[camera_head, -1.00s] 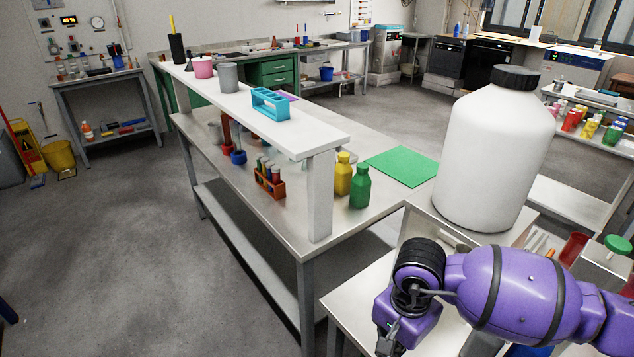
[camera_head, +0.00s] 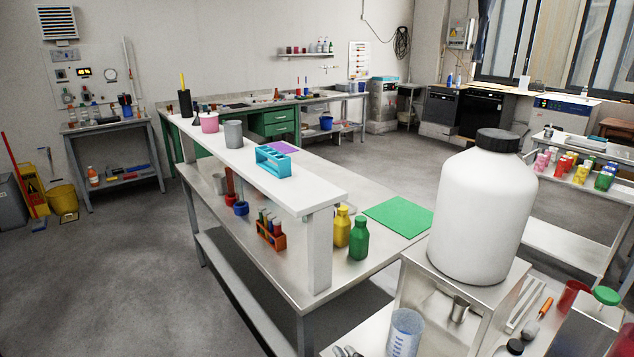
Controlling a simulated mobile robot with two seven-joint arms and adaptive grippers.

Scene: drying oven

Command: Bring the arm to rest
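Neither of my arms nor grippers shows in the head view now. The task names no object other than the arm. The near bench corner at the lower right, with a metal stand (camera_head: 412,283) and a large white jar (camera_head: 478,215) with a black lid on top of it, is free of any arm of mine.
A long steel bench (camera_head: 290,290) with a raised white shelf (camera_head: 310,190) runs through the middle. Yellow (camera_head: 342,228) and green (camera_head: 359,240) bottles and a green mat (camera_head: 398,215) lie on it. A clear beaker (camera_head: 404,335) stands at the bottom. Open floor (camera_head: 130,270) lies left.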

